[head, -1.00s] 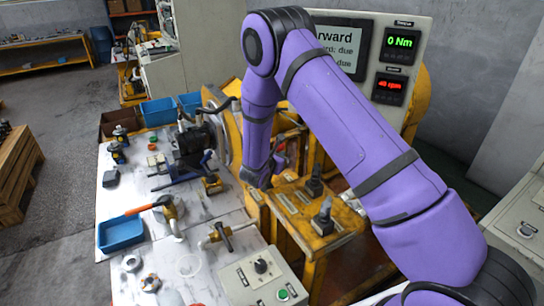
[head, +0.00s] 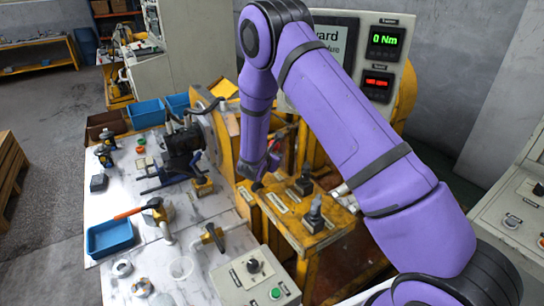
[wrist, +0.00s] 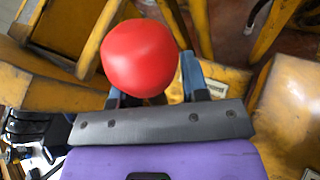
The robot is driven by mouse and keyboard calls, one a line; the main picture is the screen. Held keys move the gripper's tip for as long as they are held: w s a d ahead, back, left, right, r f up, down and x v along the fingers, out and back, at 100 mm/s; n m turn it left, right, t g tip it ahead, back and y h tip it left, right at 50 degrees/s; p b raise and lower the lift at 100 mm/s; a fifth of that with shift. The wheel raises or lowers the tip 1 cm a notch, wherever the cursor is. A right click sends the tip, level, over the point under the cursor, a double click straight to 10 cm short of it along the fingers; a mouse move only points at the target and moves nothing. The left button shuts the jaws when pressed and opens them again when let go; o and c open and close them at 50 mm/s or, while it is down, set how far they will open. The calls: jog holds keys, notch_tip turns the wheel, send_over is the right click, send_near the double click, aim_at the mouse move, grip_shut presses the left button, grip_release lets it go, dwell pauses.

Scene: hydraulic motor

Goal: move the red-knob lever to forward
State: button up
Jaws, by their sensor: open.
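The red knob (wrist: 140,58) fills the upper middle of the wrist view. It sits between the two blue fingers of my open gripper (wrist: 153,75), nearer the left finger. I cannot tell whether the fingers touch it. The lever's shaft is hidden behind the knob.
The yellow box (head: 325,236) carries two black-handled levers (head: 304,182) close to my forearm. A grey control box (head: 250,278) with a knob and green button stands in front. The white bench (head: 190,232) holds a blue tray (head: 109,238) and fittings. Yellow frame bars (wrist: 60,95) surround the knob.

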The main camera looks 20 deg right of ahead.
jog(key=v, duration=1)
jog(key=shift+s+a, duration=0.25)
jog(key=shift+s, duration=0.05)
jog(key=shift+r, duration=0.1)
jog(key=s+d+r+m+g, duration=0.4)
jog(key=s+d+r+m, duration=0.25)
jog(key=r, duration=0.45)
jog(key=s+d+r+m+g, duration=0.3)
jog(key=s+d+r+m, duration=0.3)
jog(key=r, duration=0.4)
jog(key=s+a+r+m+y, duration=0.1)
jog(key=s+r+m+y, duration=0.2)
jog(key=s, duration=0.5)
jog(key=s+a+r+m+t+y, duration=0.1)
jog(key=s+a+r+m+y, duration=0.1)
jog(key=s, duration=0.6)
jog(key=s+a+r+m+t+y, duration=0.1)
jog(key=s+r+m+y, duration=0.3)
jog(key=s, duration=0.5)
jog(key=shift+a+r+m, duration=0.7)
jog(key=shift+r+m, duration=0.7)
jog(key=shift+m, duration=0.15)
